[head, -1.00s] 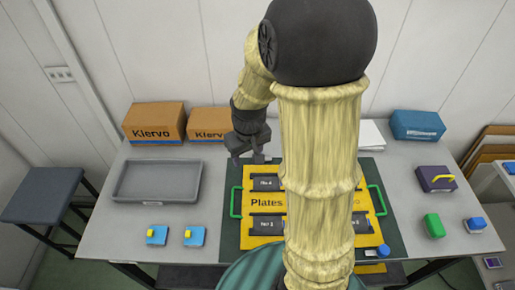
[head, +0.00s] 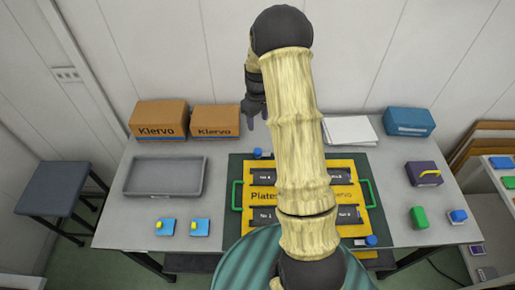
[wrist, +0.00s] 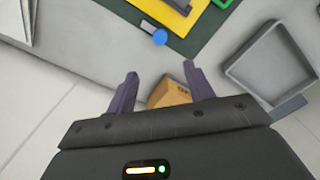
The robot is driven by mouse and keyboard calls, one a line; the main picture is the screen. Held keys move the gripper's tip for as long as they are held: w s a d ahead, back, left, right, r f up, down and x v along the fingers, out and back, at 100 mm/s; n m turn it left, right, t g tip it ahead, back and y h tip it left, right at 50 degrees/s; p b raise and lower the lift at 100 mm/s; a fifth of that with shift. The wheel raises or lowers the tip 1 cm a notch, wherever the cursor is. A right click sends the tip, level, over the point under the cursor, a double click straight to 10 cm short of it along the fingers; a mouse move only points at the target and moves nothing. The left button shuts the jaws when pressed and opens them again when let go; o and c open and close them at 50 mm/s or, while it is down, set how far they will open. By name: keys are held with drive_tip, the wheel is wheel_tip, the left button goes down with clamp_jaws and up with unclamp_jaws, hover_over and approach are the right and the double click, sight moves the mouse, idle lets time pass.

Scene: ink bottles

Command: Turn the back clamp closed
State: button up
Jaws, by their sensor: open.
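The back clamp, with a round blue knob (head: 257,153), sits at the back edge of the yellow case (head: 262,200) on the dark green mat (head: 236,167). The knob also shows in the wrist view (wrist: 159,37), beyond my fingertips. A similar blue knob (head: 371,240) sits at the front right of the case. My gripper (head: 254,117) is open and empty, behind and above the back clamp. In the wrist view my gripper (wrist: 160,72) has its two fingers well apart, with nothing between them. My arm hides the middle of the case. The clamp's turn position is too small to tell.
Two cardboard boxes (head: 158,119) and (head: 215,121) stand at the back left. A grey tray (head: 165,189) lies in front of them. White paper (head: 350,130), a blue box (head: 409,121) and a purple box (head: 424,174) are on the right.

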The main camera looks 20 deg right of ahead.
sight(258, 150)
drive_tip(key=shift+f, duration=0.1)
wheel_tip(258, 150, down, 17)
drive_tip(key=p, duration=0.5)
drive_tip(key=shift+f+p, duration=0.1)
drive_tip(key=shift+p, duration=0.2)
drive_tip(key=c, duration=1)
